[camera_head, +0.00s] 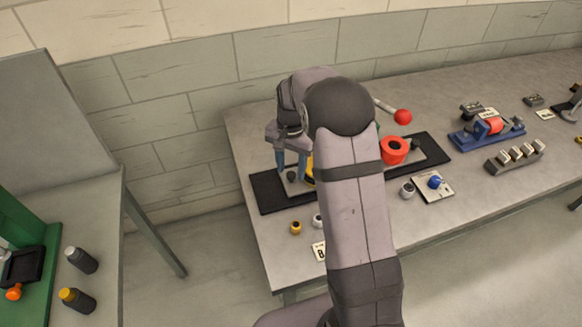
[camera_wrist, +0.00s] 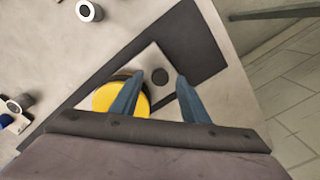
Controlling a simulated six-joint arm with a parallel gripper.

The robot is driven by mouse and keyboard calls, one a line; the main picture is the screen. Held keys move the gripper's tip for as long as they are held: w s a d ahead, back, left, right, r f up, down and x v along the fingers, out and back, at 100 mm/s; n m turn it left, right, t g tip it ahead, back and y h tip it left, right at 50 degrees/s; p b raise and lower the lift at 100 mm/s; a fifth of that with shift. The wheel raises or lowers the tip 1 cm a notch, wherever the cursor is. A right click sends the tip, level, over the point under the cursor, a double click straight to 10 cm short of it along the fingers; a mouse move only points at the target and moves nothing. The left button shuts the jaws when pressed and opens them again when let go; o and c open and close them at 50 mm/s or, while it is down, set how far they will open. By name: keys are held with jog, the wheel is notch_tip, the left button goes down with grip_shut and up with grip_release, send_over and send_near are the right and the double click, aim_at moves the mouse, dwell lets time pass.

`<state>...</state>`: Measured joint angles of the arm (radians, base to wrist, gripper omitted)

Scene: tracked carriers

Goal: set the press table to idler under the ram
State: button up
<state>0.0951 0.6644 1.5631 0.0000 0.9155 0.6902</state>
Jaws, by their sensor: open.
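A black base board (camera_head: 268,194) lies along the back left of the grey bench and passes behind my arm. On it, a pale grey plate with a dark round spot (camera_wrist: 160,76) shows in the wrist view. A yellow disc (camera_wrist: 104,98) lies beside that spot, partly covered by my left finger; only a sliver of yellow (camera_head: 309,172) shows in the head view. A red ring-shaped part (camera_head: 394,151) stands on the board's right end. My gripper (camera_head: 290,171) is open, its blue fingers on either side of the dark spot. Which part is the idler or ram, I cannot tell.
A lever with a red knob (camera_head: 402,117) rises behind my arm. Small yellow (camera_head: 296,228) and grey (camera_head: 407,190) rollers, a plate with a blue knob (camera_head: 435,182) and a blue fixture (camera_head: 487,131) stand on the bench. The bench's left edge is close to the board.

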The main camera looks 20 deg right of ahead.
jog(key=shift+f, duration=0.55)
grip_shut()
jog(key=d, duration=0.9)
jog(key=shift+p, duration=0.35)
jog(key=shift+r, duration=0.1)
grip_release()
